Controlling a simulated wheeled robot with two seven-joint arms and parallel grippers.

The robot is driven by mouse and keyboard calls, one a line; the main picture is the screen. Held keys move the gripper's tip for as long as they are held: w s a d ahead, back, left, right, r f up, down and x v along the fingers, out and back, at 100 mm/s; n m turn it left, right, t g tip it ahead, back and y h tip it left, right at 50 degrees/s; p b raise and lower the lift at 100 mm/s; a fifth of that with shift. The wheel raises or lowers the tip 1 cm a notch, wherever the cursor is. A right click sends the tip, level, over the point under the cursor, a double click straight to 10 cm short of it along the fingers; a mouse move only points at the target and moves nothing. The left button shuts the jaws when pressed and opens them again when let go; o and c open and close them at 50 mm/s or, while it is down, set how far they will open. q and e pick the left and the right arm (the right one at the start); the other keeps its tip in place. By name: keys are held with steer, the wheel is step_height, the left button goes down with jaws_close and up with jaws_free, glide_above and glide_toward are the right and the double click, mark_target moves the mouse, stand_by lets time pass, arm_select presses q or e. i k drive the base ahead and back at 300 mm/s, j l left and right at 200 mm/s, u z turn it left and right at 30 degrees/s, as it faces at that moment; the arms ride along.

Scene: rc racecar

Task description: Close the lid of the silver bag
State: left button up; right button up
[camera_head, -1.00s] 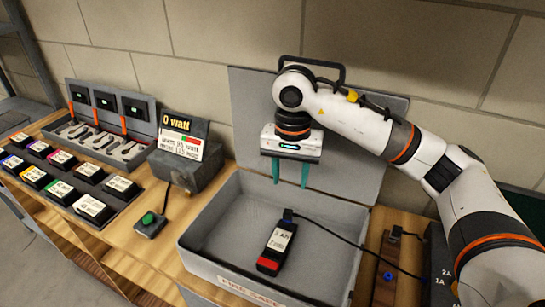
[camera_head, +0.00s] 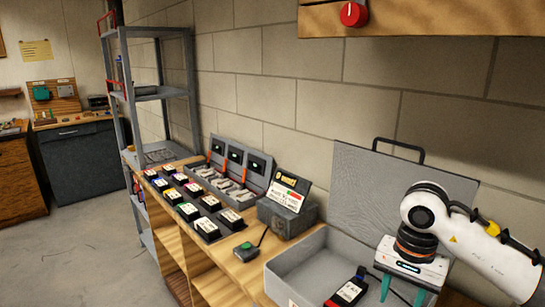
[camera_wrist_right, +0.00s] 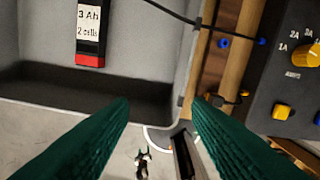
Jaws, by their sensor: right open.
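The silver bag is a grey box whose body (camera_head: 292,268) stands on the wooden bench. Its lid (camera_head: 375,195) is open, upright against the wall, with a black handle (camera_head: 400,148) on its top edge. A black battery with a red end (camera_head: 347,292) lies inside; it also shows in the right wrist view (camera_wrist_right: 90,30). My right gripper (camera_head: 403,292) is open and empty, pointing down near the bag's right side. In the right wrist view, its green fingers (camera_wrist_right: 160,105) straddle the area by a corner of the bag. My left gripper is not in view.
A charger with a yellow knob (camera_wrist_right: 303,54) and a wooden strip (camera_wrist_right: 232,75) lie right of the bag. Left of it are a display box (camera_head: 285,205), a green-button switch (camera_head: 246,250) and several labelled batteries. A red-knobbed shelf (camera_head: 420,18) hangs above.

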mark_target(368, 188)
steer(key=k, duration=0.85)
